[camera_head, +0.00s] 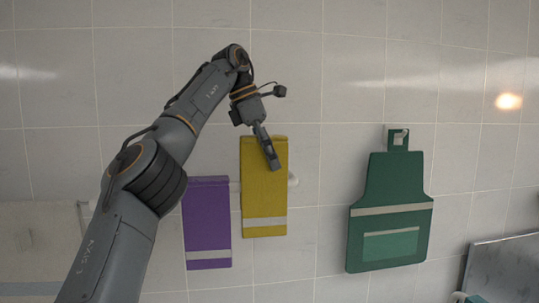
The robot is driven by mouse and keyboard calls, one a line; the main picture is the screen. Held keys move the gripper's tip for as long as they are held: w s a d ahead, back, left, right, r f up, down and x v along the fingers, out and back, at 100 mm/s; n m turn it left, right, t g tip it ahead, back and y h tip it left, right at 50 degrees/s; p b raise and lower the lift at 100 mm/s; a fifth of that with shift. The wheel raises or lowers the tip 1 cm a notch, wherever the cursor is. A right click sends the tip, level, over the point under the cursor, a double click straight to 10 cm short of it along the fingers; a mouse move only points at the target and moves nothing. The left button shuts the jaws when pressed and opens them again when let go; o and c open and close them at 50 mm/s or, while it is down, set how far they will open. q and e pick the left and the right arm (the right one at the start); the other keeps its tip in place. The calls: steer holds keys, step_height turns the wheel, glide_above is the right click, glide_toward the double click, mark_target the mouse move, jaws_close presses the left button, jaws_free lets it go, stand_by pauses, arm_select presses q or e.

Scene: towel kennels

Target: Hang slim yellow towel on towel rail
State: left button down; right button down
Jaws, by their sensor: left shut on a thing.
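The slim yellow towel (264,205) hangs upright near the tiled wall, with a pale stripe near its lower edge. My left gripper (272,158) is shut on its upper part and covers some of it. The towel rail (293,181) is mostly hidden; its pale end shows just right of the yellow towel, and a short bit shows between the two towels. The yellow towel's top edge is above the rail's height. I cannot tell whether the towel touches the rail.
A purple towel (206,225) hangs left of the yellow one, its top lower. A green apron (390,215) hangs on a hook (399,135) to the right. A grey metal surface (503,270) stands at lower right. The wall between yellow towel and apron is clear.

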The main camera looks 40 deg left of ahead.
mark_target(270, 193)
arm_select(q)
steer(key=shift+f+b, duration=1.6)
steer(key=shift+f, duration=0.7)
steer(key=shift+f+b, duration=1.45)
steer(key=shift+f, duration=0.65)
steer(key=shift+c, duration=2.3)
jaws_free()
steer(key=shift+r, duration=0.1)
